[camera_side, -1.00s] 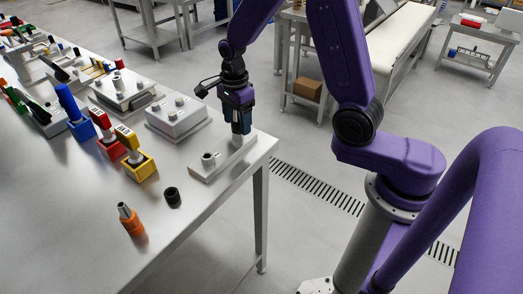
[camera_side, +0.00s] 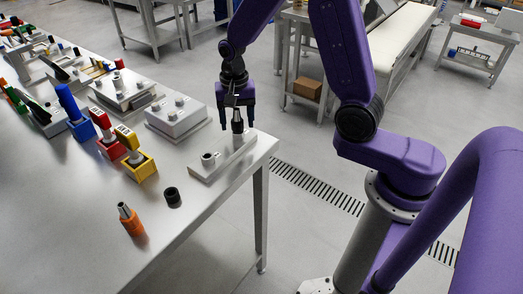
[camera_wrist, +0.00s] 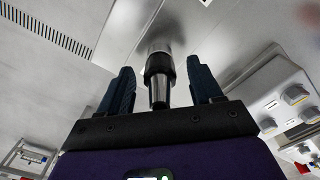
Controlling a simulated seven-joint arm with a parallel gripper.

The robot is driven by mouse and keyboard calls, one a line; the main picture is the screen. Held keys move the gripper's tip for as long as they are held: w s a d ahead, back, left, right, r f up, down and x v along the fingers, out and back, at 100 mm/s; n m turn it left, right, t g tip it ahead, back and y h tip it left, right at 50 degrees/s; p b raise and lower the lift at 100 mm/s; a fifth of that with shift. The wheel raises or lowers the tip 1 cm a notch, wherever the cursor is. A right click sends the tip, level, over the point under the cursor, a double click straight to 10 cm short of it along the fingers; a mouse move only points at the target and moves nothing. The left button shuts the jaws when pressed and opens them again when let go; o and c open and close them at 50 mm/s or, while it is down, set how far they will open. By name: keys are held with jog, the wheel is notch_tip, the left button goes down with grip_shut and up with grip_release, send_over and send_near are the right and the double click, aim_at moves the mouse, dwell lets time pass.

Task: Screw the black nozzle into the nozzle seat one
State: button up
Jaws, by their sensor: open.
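The black nozzle (camera_side: 237,125), dark with a silver tip, stands upright at the far right end of a light grey base plate (camera_side: 222,164). A round seat with a dark opening (camera_side: 208,158) is at the plate's near left end. My gripper (camera_side: 237,122) is open, pointing down, with one finger on each side of the nozzle. In the wrist view the nozzle (camera_wrist: 158,75) sits between the two spread blue fingers, with a visible gap on both sides. The seat under the nozzle is hidden, and I cannot tell how deep the nozzle sits.
A grey box with knobs (camera_side: 178,119) is left of the plate. Yellow (camera_side: 140,168), red and blue holders line the table further left.

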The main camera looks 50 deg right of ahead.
jog(key=n, duration=0.9)
jog(key=shift+c, duration=0.4)
jog(key=c, duration=1.1)
jog(key=m, duration=0.3)
grip_shut()
jog(key=m, duration=0.8)
jog(key=shift+m, duration=0.3)
